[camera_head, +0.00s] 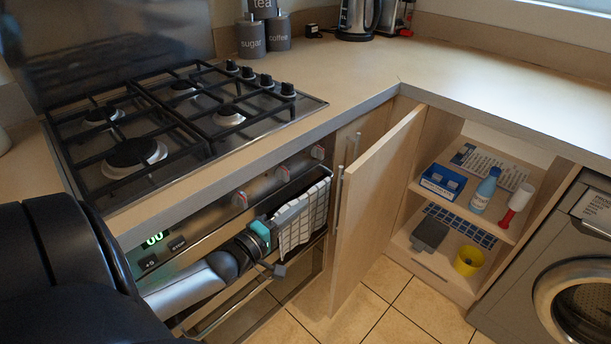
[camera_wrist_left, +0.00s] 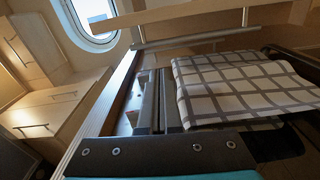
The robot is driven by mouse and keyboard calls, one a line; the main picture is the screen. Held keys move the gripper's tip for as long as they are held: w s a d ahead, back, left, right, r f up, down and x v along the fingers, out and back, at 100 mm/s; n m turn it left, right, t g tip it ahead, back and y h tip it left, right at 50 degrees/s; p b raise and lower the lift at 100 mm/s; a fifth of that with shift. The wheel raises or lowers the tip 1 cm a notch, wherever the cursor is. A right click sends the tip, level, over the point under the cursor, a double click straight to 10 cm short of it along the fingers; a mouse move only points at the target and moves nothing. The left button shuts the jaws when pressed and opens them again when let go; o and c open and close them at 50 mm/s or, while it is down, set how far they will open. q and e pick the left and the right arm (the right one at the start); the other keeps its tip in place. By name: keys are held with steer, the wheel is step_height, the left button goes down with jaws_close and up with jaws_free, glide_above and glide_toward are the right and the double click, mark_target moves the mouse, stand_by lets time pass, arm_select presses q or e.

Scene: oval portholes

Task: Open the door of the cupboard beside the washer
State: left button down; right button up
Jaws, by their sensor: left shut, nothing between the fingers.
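The cupboard door (camera_head: 372,215) beside the washer (camera_head: 560,275) stands wide open, swung out toward the oven side. Its bar handle (camera_head: 338,200) is on the face toward the oven. The cupboard interior (camera_head: 405,240) shows two levels of items. My left gripper (camera_head: 297,210) is shut and empty, in front of the oven by the checked towel (camera_head: 313,222), left of the door and apart from its handle. In the left wrist view its dark fingers (camera_wrist_left: 157,100) lie side by side, close to the towel (camera_wrist_left: 235,85). Whether they touch it, I cannot tell. My right gripper is out of view.
A blue box (camera_head: 442,181), a bottle (camera_head: 484,190) and a red-and-white item (camera_head: 516,205) stand on the shelf; a yellow cup (camera_head: 468,261) is below. The hob (camera_head: 175,120) and worktop are above the oven. Tiled floor (camera_head: 385,315) is clear before the cupboard.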

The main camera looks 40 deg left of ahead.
arm_select(q)
steer(key=shift+n, duration=0.5)
steer(key=w+b, duration=0.3)
steer(key=w, duration=0.4)
steer(key=shift+w, duration=0.4)
steer(key=shift+w+r+b, duration=0.1)
steer(key=shift+w+b, duration=0.25)
steer(key=shift+w, duration=0.7)
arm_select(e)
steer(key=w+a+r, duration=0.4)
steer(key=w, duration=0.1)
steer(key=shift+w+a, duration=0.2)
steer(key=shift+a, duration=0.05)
arm_select(q)
steer(key=shift+d, duration=0.15)
steer(key=d+p, duration=0.4)
steer(key=d, duration=0.6)
steer(key=shift+d, duration=0.4)
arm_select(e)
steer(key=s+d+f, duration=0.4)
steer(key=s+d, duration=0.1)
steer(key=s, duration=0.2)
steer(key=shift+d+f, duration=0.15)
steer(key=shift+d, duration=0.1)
